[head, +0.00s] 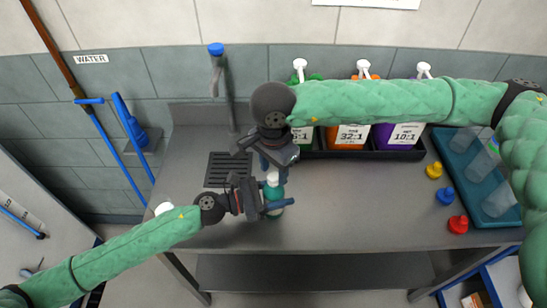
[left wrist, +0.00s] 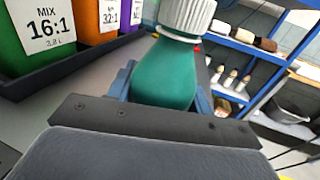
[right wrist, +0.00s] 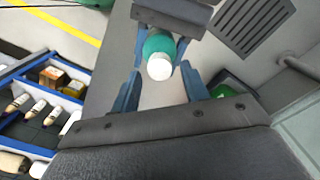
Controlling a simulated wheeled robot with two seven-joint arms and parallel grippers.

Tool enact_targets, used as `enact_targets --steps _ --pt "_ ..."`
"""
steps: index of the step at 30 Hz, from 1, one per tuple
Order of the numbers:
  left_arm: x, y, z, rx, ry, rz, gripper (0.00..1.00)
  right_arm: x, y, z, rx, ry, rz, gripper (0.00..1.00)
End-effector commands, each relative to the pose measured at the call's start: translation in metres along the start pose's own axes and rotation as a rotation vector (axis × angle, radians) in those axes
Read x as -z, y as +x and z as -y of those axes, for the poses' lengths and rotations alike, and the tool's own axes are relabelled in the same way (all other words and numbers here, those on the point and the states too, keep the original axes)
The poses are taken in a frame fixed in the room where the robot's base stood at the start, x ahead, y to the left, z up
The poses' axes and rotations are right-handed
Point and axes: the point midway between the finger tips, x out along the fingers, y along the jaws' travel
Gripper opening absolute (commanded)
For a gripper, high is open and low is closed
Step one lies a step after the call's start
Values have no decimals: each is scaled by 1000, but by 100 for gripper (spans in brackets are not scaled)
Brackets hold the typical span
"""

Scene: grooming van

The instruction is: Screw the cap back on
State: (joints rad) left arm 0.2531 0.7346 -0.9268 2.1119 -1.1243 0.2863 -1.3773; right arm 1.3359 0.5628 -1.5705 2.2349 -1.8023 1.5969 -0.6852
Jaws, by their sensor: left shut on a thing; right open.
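A teal bottle (head: 274,193) stands near the front of the grey counter, with a white cap (head: 272,179) on its top. In the left wrist view the ribbed cap (left wrist: 187,15) sits over the neck of the bottle (left wrist: 163,75); whether it is tight I cannot tell. My left gripper (head: 273,207) is shut around the bottle's body from the side. My right gripper (head: 275,163) is open just above the bottle, pointing down. In the right wrist view the cap (right wrist: 159,68) lies between the spread fingers, which stand apart from it.
Green (head: 304,135), orange (head: 349,138) and purple (head: 400,137) jugs stand in a black tray behind, under my right arm. Yellow (head: 434,171), blue (head: 446,196) and red (head: 458,224) pieces and a blue tray (head: 495,205) with clear cups are at right. A drain grate (head: 225,168) lies left.

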Motion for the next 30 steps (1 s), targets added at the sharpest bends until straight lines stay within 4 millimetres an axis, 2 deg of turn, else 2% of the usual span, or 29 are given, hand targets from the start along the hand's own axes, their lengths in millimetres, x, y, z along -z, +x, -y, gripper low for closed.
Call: enact_targets --steps 6,16,23,30 --pt "0 0 0 0 0 0 0 0 14 0 0 0 -1 45" --pt "0 0 0 0 0 0 0 0 16 0 1 -1 -1 45" --pt "0 0 0 0 0 0 0 0 16 0 1 -1 -1 0" --pt "0 0 0 0 0 0 0 0 16 0 1 4 -1 0"
